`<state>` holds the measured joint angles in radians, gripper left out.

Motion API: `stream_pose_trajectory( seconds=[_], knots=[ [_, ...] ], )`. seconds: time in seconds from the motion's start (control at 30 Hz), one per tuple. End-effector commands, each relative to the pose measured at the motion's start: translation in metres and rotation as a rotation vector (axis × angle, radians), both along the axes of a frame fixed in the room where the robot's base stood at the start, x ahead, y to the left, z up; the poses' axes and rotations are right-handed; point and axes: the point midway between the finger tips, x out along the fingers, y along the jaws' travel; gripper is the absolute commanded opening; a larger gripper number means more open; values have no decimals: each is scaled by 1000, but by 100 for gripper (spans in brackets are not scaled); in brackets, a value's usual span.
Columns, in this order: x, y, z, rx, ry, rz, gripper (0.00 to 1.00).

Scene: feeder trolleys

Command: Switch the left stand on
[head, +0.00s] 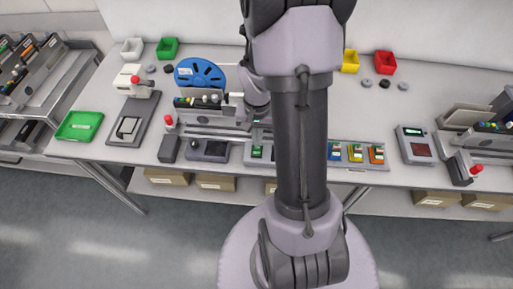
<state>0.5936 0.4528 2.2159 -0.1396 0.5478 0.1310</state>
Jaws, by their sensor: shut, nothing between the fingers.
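The left stand (205,132) is a grey feeder stand on the bench, left of my arm, with a blue reel (200,73) behind it. At its left end is a dark box (169,149) with a red-tipped lever (168,121). The lever's exact position is too small to tell. A dark panel (211,150) sits beside the box. My gripper (233,103) is at the stand's right end, shut and empty, partly hidden by my wrist. I cannot tell whether it touches the stand. The red lever is well to its left.
A second stand (487,145) with a red-tipped lever (476,169) is at the far right. A green tray (79,126) and a dark scale-like device (130,125) lie to the left. Coloured cartridges (355,153) sit in a front rail. Small bins line the back. Bare bench shows right of my arm.

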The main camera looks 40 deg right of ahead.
Motion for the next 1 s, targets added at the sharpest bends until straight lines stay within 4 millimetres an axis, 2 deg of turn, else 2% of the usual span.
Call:
stream_pose_trajectory(
  seconds=[1.0],
  knots=[
    [0,0,-9,0,0,0,0]
  ],
)
